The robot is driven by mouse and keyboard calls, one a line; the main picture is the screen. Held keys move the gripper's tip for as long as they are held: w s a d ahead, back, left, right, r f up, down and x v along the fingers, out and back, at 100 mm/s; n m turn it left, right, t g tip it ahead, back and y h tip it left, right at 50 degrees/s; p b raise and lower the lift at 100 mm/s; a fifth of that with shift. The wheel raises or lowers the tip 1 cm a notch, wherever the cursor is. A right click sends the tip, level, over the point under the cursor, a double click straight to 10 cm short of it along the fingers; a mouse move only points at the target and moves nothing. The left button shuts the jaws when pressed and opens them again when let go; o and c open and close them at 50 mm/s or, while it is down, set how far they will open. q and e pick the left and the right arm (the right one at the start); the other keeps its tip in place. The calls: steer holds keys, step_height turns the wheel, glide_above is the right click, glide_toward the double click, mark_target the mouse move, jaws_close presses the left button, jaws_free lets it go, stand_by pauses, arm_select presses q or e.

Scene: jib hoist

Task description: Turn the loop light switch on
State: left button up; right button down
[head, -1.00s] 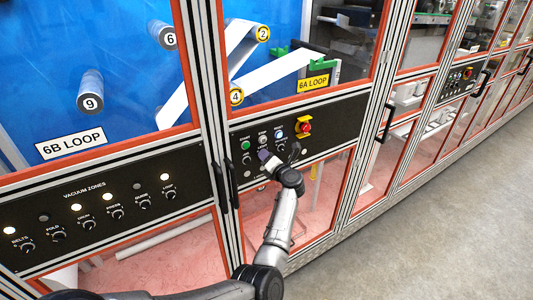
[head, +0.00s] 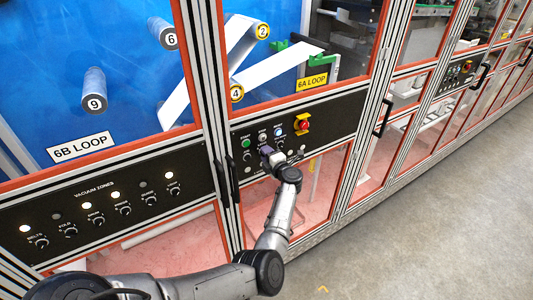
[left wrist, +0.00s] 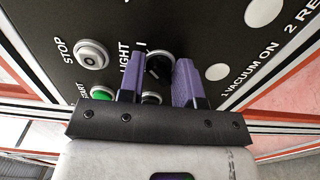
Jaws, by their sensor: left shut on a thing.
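The loop light switch (left wrist: 158,66) is a small black rotary knob on the black panel, beside the printed word LIGHT. In the left wrist view the two purple fingers of my left gripper (left wrist: 159,76) stand on either side of it and are shut on it. I cannot clearly tell which way the knob points. In the head view my left gripper (head: 268,152) is at the 6A loop control panel (head: 340,112), below the row of buttons, and hides the knob. My right gripper is in neither view.
A green START button (head: 246,143), a STOP button (left wrist: 92,54) and a yellow-backed red emergency stop (head: 302,124) are close by. The vacuum zones panel (head: 105,205) with several knobs is to the left. Door handles (head: 227,182) stand between the panels. Grey floor is clear at right.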

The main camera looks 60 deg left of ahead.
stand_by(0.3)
arm_select(q)
steer(key=o, duration=0.8)
steer(key=d+b, duration=0.2)
steer(key=d, duration=1.1)
steer(key=shift+s+d, duration=0.15)
steer(key=shift+d, duration=0.25)
